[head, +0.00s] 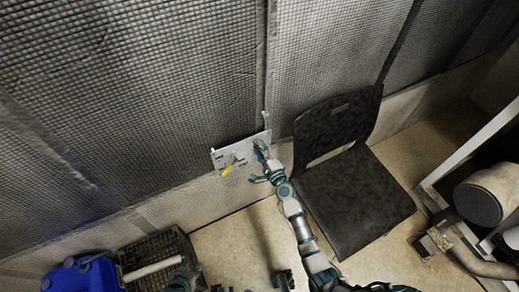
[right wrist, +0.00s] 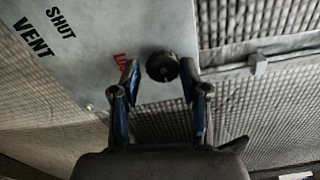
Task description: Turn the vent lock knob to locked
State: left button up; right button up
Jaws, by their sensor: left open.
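A pale grey panel (head: 219,157) is fixed low on the mesh wall in the head view. In the right wrist view the panel (right wrist: 100,45) carries a round black knob (right wrist: 162,66), the words VENT and SHUT, and a red label (right wrist: 119,63) partly hidden behind a finger. My right gripper (right wrist: 158,72) is open, its fingertips on either side of the knob with small gaps visible. In the head view my right gripper (head: 262,163) is at the panel's right end. My left gripper (head: 251,284) is open and empty at the bottom edge, partly cut off.
A yellow handle (head: 229,169) sticks out of the panel's left half. A black chair (head: 350,190) stands close to the right of my right arm. A dark crate (head: 135,254) and a blue container (head: 85,275) are at lower left. Pipework (head: 485,200) stands at right.

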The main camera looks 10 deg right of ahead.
jog(key=shift+o, duration=0.8)
jog(key=shift+f, duration=0.1)
jog(key=v, duration=1.2)
